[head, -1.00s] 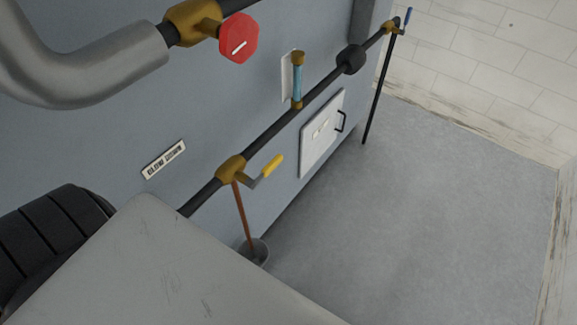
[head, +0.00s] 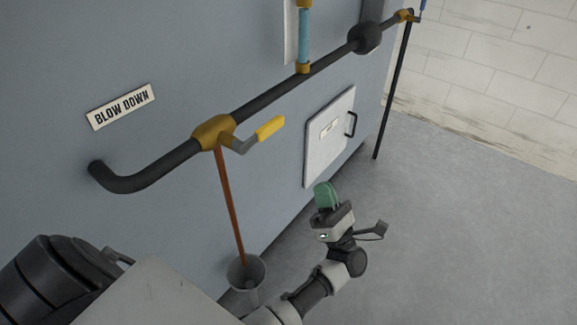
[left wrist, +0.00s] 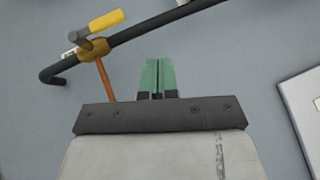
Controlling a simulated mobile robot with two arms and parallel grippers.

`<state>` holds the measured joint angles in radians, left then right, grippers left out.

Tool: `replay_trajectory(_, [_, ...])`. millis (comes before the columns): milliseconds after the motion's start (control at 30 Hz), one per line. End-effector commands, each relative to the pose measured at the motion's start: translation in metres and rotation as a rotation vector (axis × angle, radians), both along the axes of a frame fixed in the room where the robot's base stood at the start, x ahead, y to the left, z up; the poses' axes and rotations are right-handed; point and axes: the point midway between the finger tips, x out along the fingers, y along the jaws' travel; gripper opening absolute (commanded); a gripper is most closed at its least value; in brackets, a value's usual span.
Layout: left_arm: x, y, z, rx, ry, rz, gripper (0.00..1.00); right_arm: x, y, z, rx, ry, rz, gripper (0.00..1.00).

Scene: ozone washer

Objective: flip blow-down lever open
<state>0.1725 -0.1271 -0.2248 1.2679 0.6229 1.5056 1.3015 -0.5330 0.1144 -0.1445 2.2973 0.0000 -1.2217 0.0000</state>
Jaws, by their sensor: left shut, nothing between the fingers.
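The blow-down lever has a yellow handle (head: 270,128) on a brass valve (head: 214,133) in the dark pipe. In the head view the handle points right and slightly up from the valve. A "BLOW DOWN" label (head: 121,107) is on the wall above left. My left gripper (head: 325,193), with green fingers, is below and right of the handle, apart from it. In the left wrist view its fingers (left wrist: 157,77) are shut and empty, and the yellow handle (left wrist: 105,21) shows at the upper left. My right gripper is not in view.
A copper-coloured drain pipe (head: 229,205) runs down from the valve into a grey bucket (head: 246,272). A white hatch (head: 327,140) with a black handle is on the wall to the right. The floor (head: 465,220) at right is clear.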

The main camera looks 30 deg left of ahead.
Motion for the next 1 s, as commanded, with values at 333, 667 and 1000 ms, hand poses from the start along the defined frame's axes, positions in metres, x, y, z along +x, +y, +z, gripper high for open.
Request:
replay_trajectory(333, [-0.022, 0.01, 0.011, -0.153, -0.322, 0.024, 0.0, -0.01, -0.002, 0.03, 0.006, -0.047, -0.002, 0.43])
replay_trajectory(667, [-0.021, 0.013, 0.014, -0.15, -0.318, 0.025, 0.0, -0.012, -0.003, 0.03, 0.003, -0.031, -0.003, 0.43])
replay_trajectory(1000, [-0.019, 0.054, 0.057, -0.147, -0.319, 0.025, 0.0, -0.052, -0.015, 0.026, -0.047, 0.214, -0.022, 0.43])
